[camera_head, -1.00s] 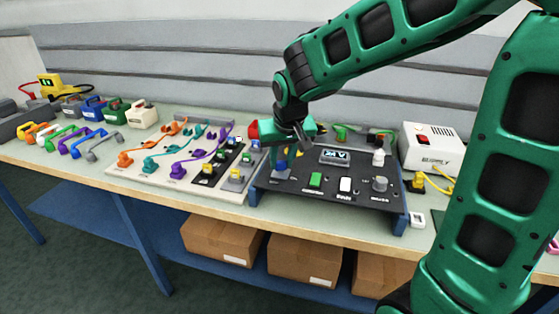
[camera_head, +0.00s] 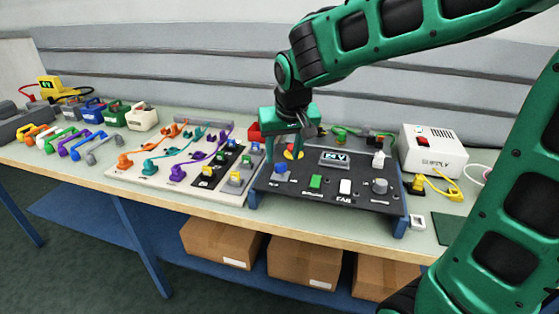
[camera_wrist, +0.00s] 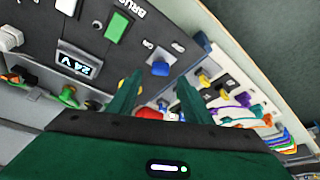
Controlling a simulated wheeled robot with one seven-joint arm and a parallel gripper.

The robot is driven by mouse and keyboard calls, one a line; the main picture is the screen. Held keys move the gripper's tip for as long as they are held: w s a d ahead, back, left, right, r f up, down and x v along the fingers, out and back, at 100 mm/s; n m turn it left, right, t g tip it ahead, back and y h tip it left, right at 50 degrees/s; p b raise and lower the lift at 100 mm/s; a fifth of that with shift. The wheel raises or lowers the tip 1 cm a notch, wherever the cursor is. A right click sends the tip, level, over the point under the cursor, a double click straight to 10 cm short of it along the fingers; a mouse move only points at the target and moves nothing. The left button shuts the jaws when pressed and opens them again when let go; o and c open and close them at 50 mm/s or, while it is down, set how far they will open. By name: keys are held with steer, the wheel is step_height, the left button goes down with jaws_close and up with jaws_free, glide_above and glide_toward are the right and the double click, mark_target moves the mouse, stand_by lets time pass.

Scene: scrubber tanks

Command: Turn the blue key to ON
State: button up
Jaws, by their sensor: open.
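The blue key (camera_head: 281,170) is a small blue knob on a grey base at the left of the dark sloped control panel (camera_head: 327,192). It also shows in the wrist view (camera_wrist: 160,68), near a small white label whose letters I cannot read for certain. My gripper (camera_head: 284,157) points down over the panel's left side, near the blue key. In the wrist view my gripper (camera_wrist: 160,79) is open, with its two green fingers apart. The key appears just beyond the gap between the fingertips, with no visible contact. I cannot tell the key's position from its shape.
A red button on a yellow base (camera_head: 293,152) sits behind the key, close to my fingers. A cable board (camera_head: 150,178) lies left. A white supply box (camera_head: 432,150) stands right.

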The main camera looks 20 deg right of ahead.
steer(key=v, duration=0.6)
steer(key=shift+r, duration=0.1)
steer(key=s+d+f+m+g, duration=0.2)
steer(key=s+d+f, duration=0.2)
steer(key=s+d, duration=0.7)
steer(key=s+d+f+m+g, duration=0.1)
steer(key=s+d+f, duration=0.2)
steer(key=s, duration=0.5)
steer(key=s+d+f+m+g, duration=0.1)
steer(key=s+d+f+m, duration=0.1)
steer(key=s, duration=0.5)
steer(key=shift+s+d+f+g+y, duration=0.3)
steer(key=shift+s+d+f+y, duration=0.1)
steer(key=shift+d+f, duration=0.4)
steer(key=shift+w, duration=0.15)
